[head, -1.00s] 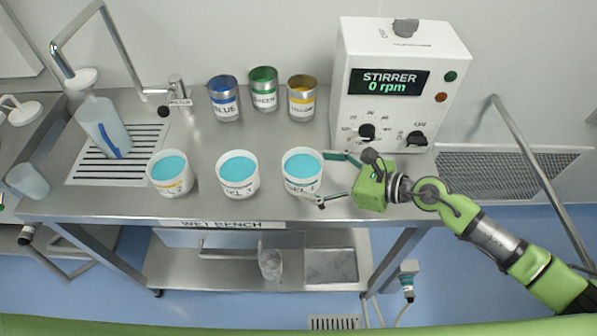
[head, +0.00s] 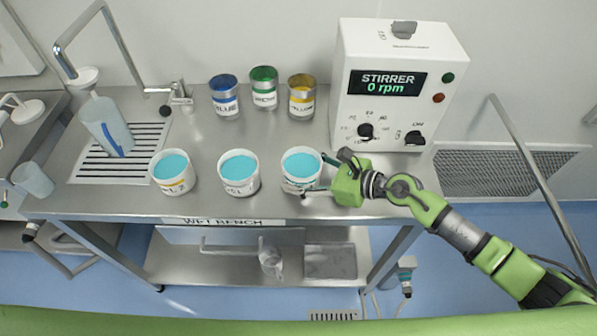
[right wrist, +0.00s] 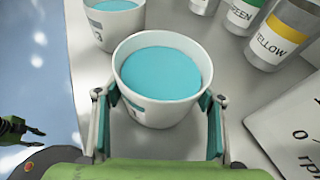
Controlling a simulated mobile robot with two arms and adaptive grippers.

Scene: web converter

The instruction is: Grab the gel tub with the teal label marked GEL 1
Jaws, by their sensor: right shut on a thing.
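The right-hand gel tub (head: 300,166) is a white tub of turquoise gel near the front of the wet bench (head: 240,205). My right gripper (head: 312,175) is shut on it from the right, one finger on each side. In the right wrist view this tub (right wrist: 160,75) sits between the teal finger pads, with a teal band on its label. The writing is mostly hidden there. The tub appears upright on the bench. A small dark gripper (right wrist: 22,132), apparently my left one, shows at the left edge of the right wrist view. Its jaw state is unclear.
Two similar gel tubs stand to the left, the middle one (head: 239,174) and one with a yellow label (head: 173,172). Blue (head: 224,97), green (head: 264,88) and yellow (head: 302,97) cups stand behind. The stirrer box (head: 390,90) stands close behind my right gripper.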

